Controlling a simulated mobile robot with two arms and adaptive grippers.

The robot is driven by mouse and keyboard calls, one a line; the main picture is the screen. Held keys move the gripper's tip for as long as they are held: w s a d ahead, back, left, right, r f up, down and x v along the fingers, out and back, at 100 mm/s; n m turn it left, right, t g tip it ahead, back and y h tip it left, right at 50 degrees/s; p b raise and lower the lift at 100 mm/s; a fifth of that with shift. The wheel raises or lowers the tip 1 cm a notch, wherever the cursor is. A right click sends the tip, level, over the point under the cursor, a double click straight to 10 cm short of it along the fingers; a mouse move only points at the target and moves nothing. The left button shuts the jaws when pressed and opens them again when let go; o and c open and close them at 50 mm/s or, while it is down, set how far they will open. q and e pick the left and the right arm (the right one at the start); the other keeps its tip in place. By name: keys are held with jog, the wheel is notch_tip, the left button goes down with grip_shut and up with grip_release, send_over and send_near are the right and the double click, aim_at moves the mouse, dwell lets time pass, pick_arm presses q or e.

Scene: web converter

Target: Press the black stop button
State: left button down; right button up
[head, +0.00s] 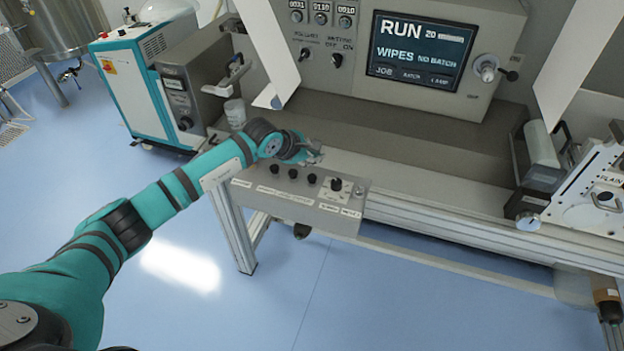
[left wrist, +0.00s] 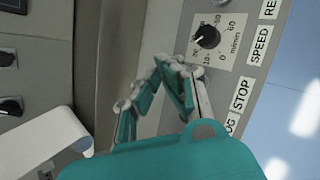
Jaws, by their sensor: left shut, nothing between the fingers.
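The grey control panel (head: 270,188) has a row of small black buttons on top and a speed dial (head: 336,185) at its right. The black button nearest the dial (head: 312,179) appears to be the stop button, judging by the STOP label (left wrist: 241,95) beside SPEED in the left wrist view. There, my fingers hide the button itself. My left gripper (head: 314,155) is shut and empty, just behind the button row. It also shows in the left wrist view (left wrist: 163,72), beside the dial. I cannot tell whether it touches the panel. My right gripper is not in view.
The machine with its lit RUN screen (head: 422,50) rises behind the panel. White sheets (head: 268,45) hang at the left and right. A cup (head: 235,113) stands behind my left forearm. The blue floor in front is clear.

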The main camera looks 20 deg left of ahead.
aim_at(314, 178)
pick_arm(q)
notch_tip(314, 178, down, 5)
jog(key=b, duration=0.3)
jog(key=shift+r, duration=0.1)
dwell(0.3)
dwell(0.8)
jog(key=shift+f+b, duration=0.4)
jog(key=shift+b, duration=0.15)
jog(key=shift+f+b, duration=0.55)
jog(key=shift+b, duration=0.05)
dwell(0.5)
jog(key=shift+r, duration=0.1)
dwell(0.3)
jog(key=shift+r+p, duration=0.5)
jog(key=shift+r, duration=0.4)
jog(key=shift+r, duration=0.1)
